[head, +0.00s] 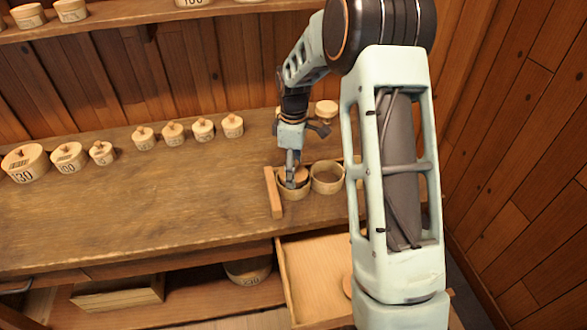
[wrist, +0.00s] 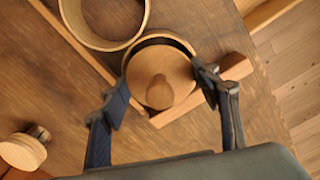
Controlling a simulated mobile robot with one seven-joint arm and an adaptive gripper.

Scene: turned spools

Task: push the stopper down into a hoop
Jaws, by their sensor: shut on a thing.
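The stopper (wrist: 158,68) is a round wooden disc with a knob (wrist: 160,93). My gripper (head: 291,180) points down at the front of the bench, its fingers (wrist: 163,93) shut on either side of the stopper. The stopper (head: 299,175) is at the mouth of a hoop (head: 294,194). In the wrist view the hoop's far rim (wrist: 179,39) shows past the disc, with a dark gap between them. The near rim is hidden, and I cannot tell how deep the stopper sits. A second, empty hoop (head: 327,180) stands beside it, also seen in the wrist view (wrist: 91,43).
A wooden bar (head: 273,193) lies just left of the hoops. Several lidded pots (head: 172,134) line the back of the bench, some numbered. Another knobbed piece (wrist: 22,151) shows lower left in the wrist view. An open drawer (head: 308,278) is below. The bench's middle (head: 140,200) is clear.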

